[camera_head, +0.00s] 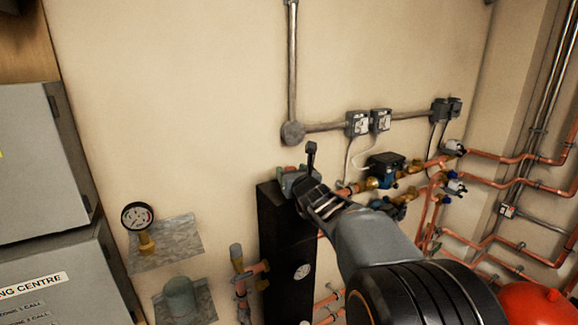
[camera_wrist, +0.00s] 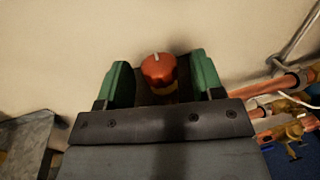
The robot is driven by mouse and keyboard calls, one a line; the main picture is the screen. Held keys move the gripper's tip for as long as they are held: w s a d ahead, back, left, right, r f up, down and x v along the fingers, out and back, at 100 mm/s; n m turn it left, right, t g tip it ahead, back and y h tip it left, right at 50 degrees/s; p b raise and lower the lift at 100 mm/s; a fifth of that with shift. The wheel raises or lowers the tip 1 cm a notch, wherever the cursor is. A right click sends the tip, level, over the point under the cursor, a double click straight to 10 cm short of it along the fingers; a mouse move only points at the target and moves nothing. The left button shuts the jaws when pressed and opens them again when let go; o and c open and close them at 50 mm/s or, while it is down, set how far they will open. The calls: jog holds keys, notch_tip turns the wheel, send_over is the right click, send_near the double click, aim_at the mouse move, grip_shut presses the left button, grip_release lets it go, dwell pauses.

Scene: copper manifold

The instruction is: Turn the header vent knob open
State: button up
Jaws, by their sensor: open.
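The header vent knob (camera_wrist: 159,70) is a red-orange cap with a pale pointer mark at its top, in the upper middle of the wrist view. A little brass shows below it. My gripper (camera_wrist: 161,76) is open, with one green finger on the left of the knob and the other on the right. Gaps show on both sides, so the fingers look apart from it. In the head view my gripper (camera_head: 301,176) is above the top of the tall black header (camera_head: 274,230). I cannot make the knob out clearly there.
Copper pipes (camera_head: 490,182) and a blue-and-black pump (camera_head: 385,170) are on the wall to the right. A pressure gauge (camera_head: 138,215) stands above a metal shelf (camera_head: 180,243) at left. A grey conduit (camera_head: 292,70) runs down the wall above my gripper. A red vessel (camera_head: 535,303) is at lower right.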

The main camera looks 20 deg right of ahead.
aim_at(289, 168)
jog(key=shift+w+d+p, duration=0.1)
jog(key=shift+w+p, duration=0.25)
jog(key=shift+w, duration=1.3)
jog(key=c, duration=0.9)
